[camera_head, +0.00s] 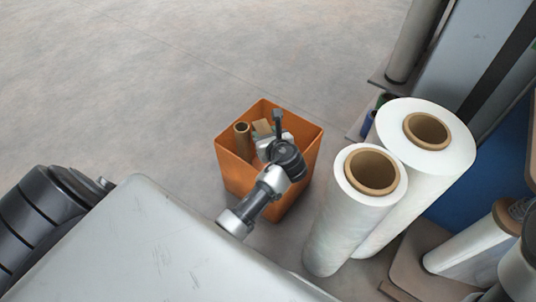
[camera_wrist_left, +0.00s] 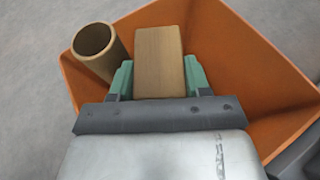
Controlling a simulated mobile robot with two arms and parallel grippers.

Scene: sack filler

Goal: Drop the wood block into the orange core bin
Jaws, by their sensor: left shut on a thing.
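The wood block (camera_head: 262,127) is a small tan block held over the mouth of the orange core bin (camera_head: 229,174). My left gripper (camera_head: 271,127) is shut on it. In the left wrist view, the block (camera_wrist_left: 160,55) sits between the two green fingers of my left gripper (camera_wrist_left: 158,80), with the orange bin's inner wall (camera_wrist_left: 235,55) behind and around it. I cannot tell exactly how high the block is above the bin's floor. My right gripper is not in view.
A brown cardboard core (camera_head: 242,136) stands in the bin, left of the block. Two large white film rolls (camera_head: 332,220) (camera_head: 440,148) stand right of the bin. A grey panel (camera_head: 160,240) fills the lower left. Open floor (camera_head: 200,70) lies beyond.

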